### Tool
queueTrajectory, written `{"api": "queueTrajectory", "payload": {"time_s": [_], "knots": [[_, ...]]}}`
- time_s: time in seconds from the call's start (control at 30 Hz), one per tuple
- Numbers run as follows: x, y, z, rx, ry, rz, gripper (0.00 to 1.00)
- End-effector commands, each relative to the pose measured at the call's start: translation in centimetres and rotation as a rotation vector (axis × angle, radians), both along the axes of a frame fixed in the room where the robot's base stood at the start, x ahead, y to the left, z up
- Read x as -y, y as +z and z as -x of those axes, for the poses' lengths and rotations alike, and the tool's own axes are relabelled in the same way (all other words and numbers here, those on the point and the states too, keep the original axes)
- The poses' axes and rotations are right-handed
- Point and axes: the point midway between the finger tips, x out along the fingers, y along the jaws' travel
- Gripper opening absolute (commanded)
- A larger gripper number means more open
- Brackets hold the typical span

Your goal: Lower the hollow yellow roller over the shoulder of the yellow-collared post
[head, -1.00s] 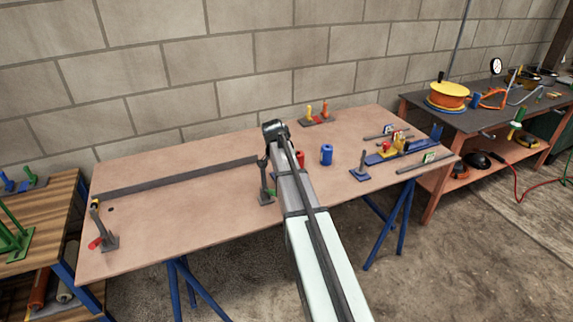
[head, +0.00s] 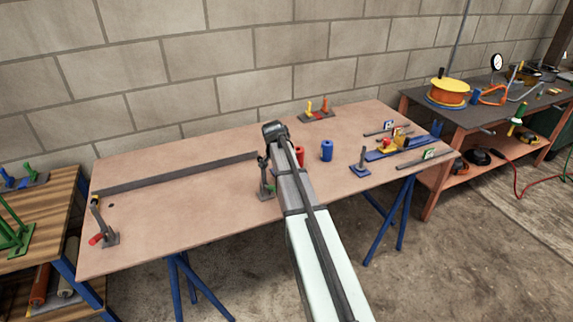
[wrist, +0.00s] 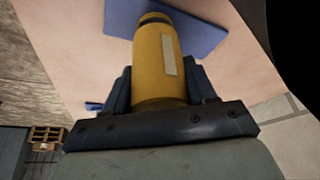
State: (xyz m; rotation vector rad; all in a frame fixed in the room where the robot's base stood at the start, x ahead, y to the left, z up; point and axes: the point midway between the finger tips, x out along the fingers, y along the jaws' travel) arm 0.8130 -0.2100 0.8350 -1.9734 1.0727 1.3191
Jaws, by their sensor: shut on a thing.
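The yellow roller (wrist: 158,62) is held between the two dark blue fingers of my gripper (wrist: 162,88) in the wrist view. A pale strip runs along its side, and its far end narrows with a dark band. The far end points toward a flat blue plate (wrist: 190,30) on the table. The gap between roller and plate cannot be judged. In the head view my fingers and the roller are hidden behind my arm. I cannot pick out the yellow-collared post for certain in either view.
A red cylinder (head: 300,153) and a blue cylinder (head: 326,151) stand right of my arm on the brown table (head: 180,220). Dark posts stand at the left (head: 103,225), beside my arm (head: 265,180) and at the right (head: 362,160). A long grey bar (head: 170,176) lies at left.

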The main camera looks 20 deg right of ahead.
Motion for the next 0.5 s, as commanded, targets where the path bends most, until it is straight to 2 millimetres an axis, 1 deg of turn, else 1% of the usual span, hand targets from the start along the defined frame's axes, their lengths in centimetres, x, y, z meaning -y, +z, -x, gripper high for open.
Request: {"api": "queueTrajectory", "payload": {"time_s": [0.5], "knots": [[0.01, -1.04, -0.03, 0.001, 0.000, 0.000, 0.13]]}}
